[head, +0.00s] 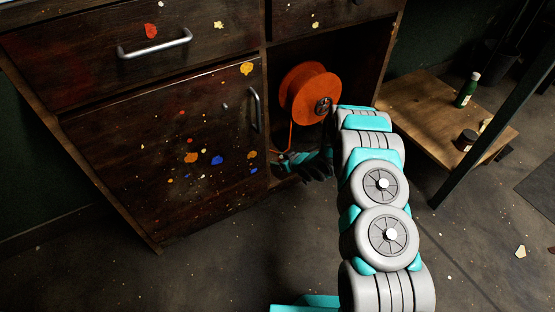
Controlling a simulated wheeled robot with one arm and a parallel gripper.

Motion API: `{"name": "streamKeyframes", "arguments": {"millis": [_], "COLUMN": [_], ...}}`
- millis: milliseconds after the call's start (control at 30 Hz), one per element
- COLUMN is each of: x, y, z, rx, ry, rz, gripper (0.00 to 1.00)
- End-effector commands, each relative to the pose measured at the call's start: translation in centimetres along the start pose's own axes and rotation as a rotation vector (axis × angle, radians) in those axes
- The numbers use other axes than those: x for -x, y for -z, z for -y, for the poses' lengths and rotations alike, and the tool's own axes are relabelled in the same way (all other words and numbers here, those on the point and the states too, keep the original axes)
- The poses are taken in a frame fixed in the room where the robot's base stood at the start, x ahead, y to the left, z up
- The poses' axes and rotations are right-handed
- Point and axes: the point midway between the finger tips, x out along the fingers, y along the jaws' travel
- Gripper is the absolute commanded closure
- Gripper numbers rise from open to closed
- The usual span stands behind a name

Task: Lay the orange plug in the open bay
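The open bay (355,62) is a dark, doorless compartment on the right of the paint-spotted wooden cabinet. An orange reel (308,92) stands in it. A thin orange cord (291,136) hangs from the reel's left side down to my gripper (300,165), which is low in front of the bay, by the lower right corner of the cabinet door. A small orange bit shows just left of the gripper; I cannot tell whether it is the plug or cord. The gripper's fingers are small and dark here, so their opening and any hold are unclear. My arm hides the bay's lower right.
The closed cabinet door (170,150) with a metal handle is left of the bay; closed drawers are above. A low wooden shelf (440,112) with a green bottle (467,90) and a dark jar (466,140) is at right. Bare floor (240,250) lies in front.

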Motion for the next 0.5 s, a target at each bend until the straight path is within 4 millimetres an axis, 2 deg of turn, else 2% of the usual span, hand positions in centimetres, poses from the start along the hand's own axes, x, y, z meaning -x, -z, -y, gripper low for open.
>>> {"name": "streamKeyframes", "arguments": {"millis": [300,500], "x": [0.1,2.5], "y": [0.2,0.2], "z": [0.0,-0.1], "rx": [0.000,-0.003], "ry": [0.000,-0.001], "rz": [-0.001,0.000], "gripper": [0.29,0.29]}}
